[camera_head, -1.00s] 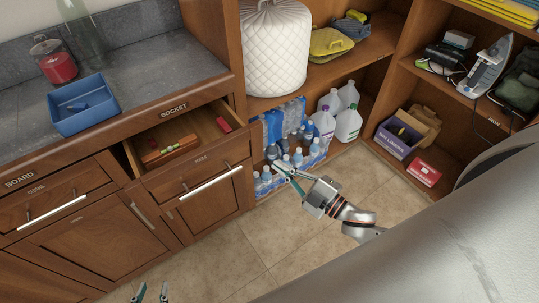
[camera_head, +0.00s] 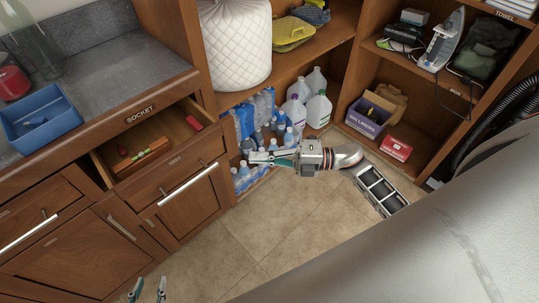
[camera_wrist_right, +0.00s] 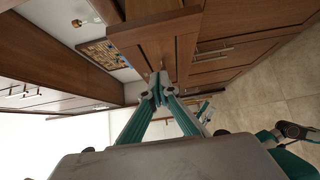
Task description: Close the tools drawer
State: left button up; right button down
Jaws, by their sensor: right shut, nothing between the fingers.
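The tools drawer (camera_head: 176,160) is the wooden drawer below the counter in the head view. It is pulled out and shows a reddish-brown item (camera_head: 142,153) and a small red item (camera_head: 194,123) inside. My right gripper (camera_head: 252,158) is shut and empty, to the right of the drawer front and apart from it, pointing left. In the right wrist view, its closed fingertips (camera_wrist_right: 160,90) show below a wooden drawer front (camera_wrist_right: 157,45); I cannot tell whether they touch it. My left gripper (camera_head: 148,290) is at the bottom left, fingers apart, low over the floor.
A blue bin (camera_head: 42,118) stands on the counter. Bottled water (camera_head: 245,176) and white jugs (camera_head: 318,107) stand behind my right gripper. The tiled floor (camera_head: 262,235) in front is clear.

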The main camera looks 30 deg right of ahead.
aim_at(218, 149)
jog(key=w+a, duration=0.5)
jog(key=shift+w+a, duration=0.15)
jog(key=shift+w, duration=0.25)
pick_arm(q)
jog(key=shift+s+d+f, duration=0.1)
jog(key=shift+s+d, duration=0.05)
jog(key=shift+s, duration=0.05)
pick_arm(e)
jog(key=shift+w, duration=0.1)
